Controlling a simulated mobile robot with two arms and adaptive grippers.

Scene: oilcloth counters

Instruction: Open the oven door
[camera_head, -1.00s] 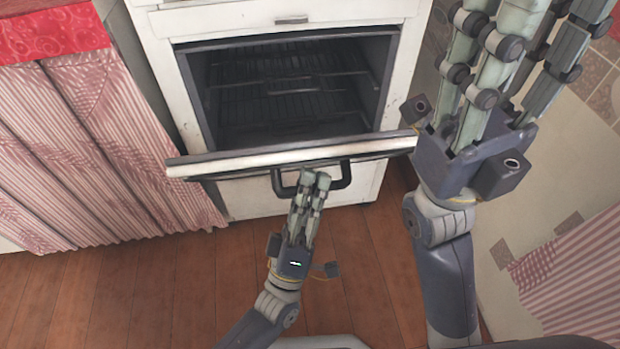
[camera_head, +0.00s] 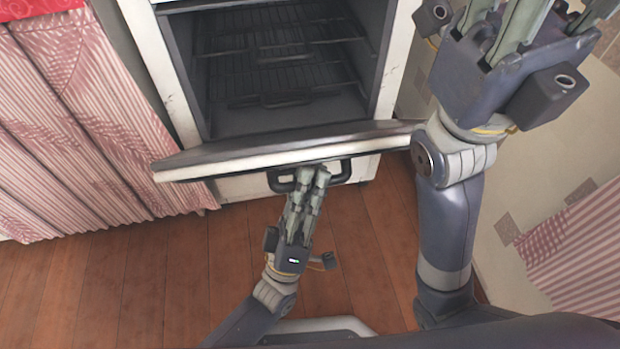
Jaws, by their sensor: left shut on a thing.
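The white oven (camera_head: 150,75) stands at the top middle with its dark cavity and wire racks (camera_head: 270,65) in view. Its door (camera_head: 230,160) is tilted well down and out toward me, seen mostly along its top edge. The black door handle (camera_head: 342,175) is on the door's outer side. My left gripper (camera_head: 312,172) is shut on the handle, its fingertips just under the door's edge. My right gripper (camera_head: 520,20) is raised at the upper right, away from the door. Its fingertips are cut off by the top edge of the picture.
A pink striped curtain (camera_head: 85,130) hangs under a counter at the left of the oven. A pale wall panel (camera_head: 500,230) and another striped curtain (camera_head: 585,255) are at the right. Bare wooden floor (camera_head: 120,275) lies in front.

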